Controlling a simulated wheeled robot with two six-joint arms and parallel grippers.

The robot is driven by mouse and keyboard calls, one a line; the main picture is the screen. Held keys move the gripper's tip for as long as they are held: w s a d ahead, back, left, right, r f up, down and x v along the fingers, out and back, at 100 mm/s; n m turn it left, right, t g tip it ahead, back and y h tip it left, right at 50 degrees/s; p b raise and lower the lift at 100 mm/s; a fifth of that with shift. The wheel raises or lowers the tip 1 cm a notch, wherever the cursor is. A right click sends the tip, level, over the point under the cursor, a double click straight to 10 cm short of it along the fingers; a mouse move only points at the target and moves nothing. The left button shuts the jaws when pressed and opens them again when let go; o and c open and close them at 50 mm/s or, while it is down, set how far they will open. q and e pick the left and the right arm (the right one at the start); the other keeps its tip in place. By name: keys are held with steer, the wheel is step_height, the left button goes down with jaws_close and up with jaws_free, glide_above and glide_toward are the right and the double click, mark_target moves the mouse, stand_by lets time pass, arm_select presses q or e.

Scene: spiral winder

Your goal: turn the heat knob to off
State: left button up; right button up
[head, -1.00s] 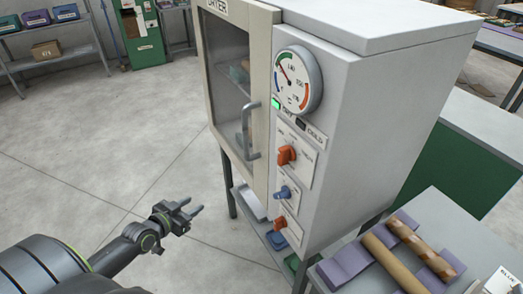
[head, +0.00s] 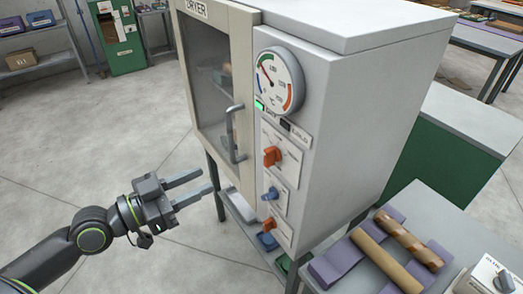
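The dryer (head: 345,130) is a pale cabinet with a column of controls on its front. An upper orange knob (head: 272,156), a blue knob (head: 270,193) and a lower orange knob (head: 268,224) sit on white label plates. The plate lettering is too small to read, so I cannot tell which knob is heat. A round gauge (head: 279,81) is above, its needle pointing up-left. My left gripper (head: 206,181) is open and empty, left of the knobs in the picture and apart from them. My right gripper is out of view.
The dryer's glass door (head: 212,80) is shut, with a protruding handle (head: 235,134). A green lamp (head: 260,105) is lit below the gauge. A side table (head: 440,215) at right holds rolls on purple supports. The floor at left is clear.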

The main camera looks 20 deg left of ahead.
mark_target(265, 152)
arm_select(q)
steer(key=p+x, duration=0.4)
steer(key=x, duration=1)
steer(key=shift+w+d+r+p, duration=0.1)
steer(key=shift+w+d+p, duration=0.15)
steer(key=shift+p, duration=0.15)
steer(key=shift+w+d, duration=0.45)
steer(key=shift+w, duration=0.1)
jaws_close()
